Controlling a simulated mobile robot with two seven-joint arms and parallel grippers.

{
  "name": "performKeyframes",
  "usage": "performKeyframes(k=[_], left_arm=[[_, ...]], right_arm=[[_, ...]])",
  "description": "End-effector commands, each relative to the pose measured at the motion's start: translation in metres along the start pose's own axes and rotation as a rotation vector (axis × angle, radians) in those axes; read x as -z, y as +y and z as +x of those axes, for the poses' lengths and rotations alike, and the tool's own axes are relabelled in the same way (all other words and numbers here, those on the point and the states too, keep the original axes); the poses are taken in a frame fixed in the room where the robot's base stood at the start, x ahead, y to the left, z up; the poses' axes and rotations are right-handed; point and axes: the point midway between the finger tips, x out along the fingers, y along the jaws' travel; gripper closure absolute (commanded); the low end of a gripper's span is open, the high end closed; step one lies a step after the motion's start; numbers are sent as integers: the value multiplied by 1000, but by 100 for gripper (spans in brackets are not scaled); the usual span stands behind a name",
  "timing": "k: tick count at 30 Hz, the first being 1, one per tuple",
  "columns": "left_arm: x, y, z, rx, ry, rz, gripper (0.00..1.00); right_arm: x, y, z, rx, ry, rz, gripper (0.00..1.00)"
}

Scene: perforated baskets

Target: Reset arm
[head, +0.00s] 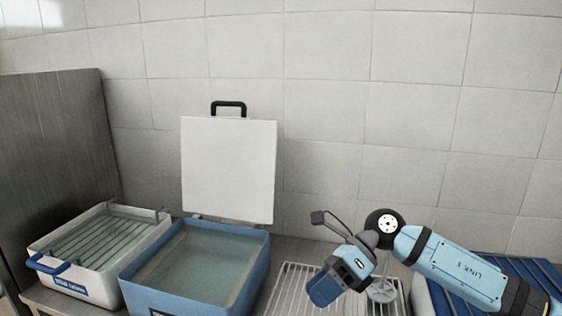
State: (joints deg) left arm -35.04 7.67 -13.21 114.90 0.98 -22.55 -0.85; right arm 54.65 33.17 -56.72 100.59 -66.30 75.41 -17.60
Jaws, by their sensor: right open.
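My right arm comes in from the right. My left gripper is not in view.
A blue basin (135,294) with liquid stands left of the gripper, its white lid (228,170) raised. A white tub (80,284) with a ribbed inside and blue handle is further left. The wire rack (285,292) lies beneath my right gripper. A blue slatted rack (522,268) is at right. A tiled wall closes the back.

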Motion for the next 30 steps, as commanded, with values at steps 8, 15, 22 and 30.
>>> performKeyframes(k=[8,15,22,30], left_arm=[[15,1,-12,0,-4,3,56],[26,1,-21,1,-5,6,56],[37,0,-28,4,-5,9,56],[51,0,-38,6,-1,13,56]], right_arm=[[-24,32,47,-379,-589,346,50],[-9,16,40,-626,-1073,796,50],[66,-23,38,-784,-1493,1332,50],[221,-39,74,-855,-1901,2050,50]])
